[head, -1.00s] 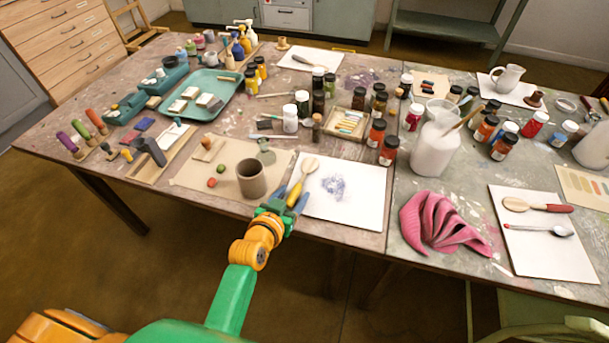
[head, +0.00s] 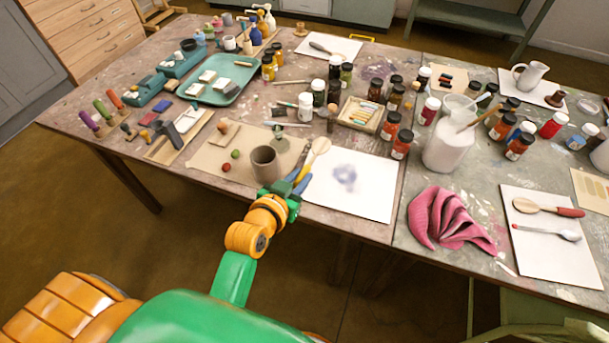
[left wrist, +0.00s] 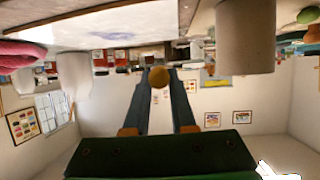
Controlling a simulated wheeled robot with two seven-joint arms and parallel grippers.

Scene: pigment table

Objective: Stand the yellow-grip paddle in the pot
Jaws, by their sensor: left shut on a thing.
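The yellow-grip paddle (head: 320,147) has a pale wooden head and points away from me, beside the left edge of a white sheet. My left gripper (head: 298,184) is shut on its yellow grip. In the left wrist view, the rounded ochre end of the grip (left wrist: 160,77) shows between the fingers. I cannot tell whether the paddle is clear of the table. The pot (head: 265,163), a grey-brown open cylinder, stands upright just left of the gripper, apart from the paddle. It also shows in the left wrist view (left wrist: 245,37). My right gripper is not in view.
The white sheet (head: 372,195) with a bluish smudge lies right of the gripper. Red and green balls lie left of the pot. Several jars (head: 401,145) and a chalk tray stand behind. A pink cloth (head: 450,218) and a red-grip paddle (head: 548,208) lie to the right.

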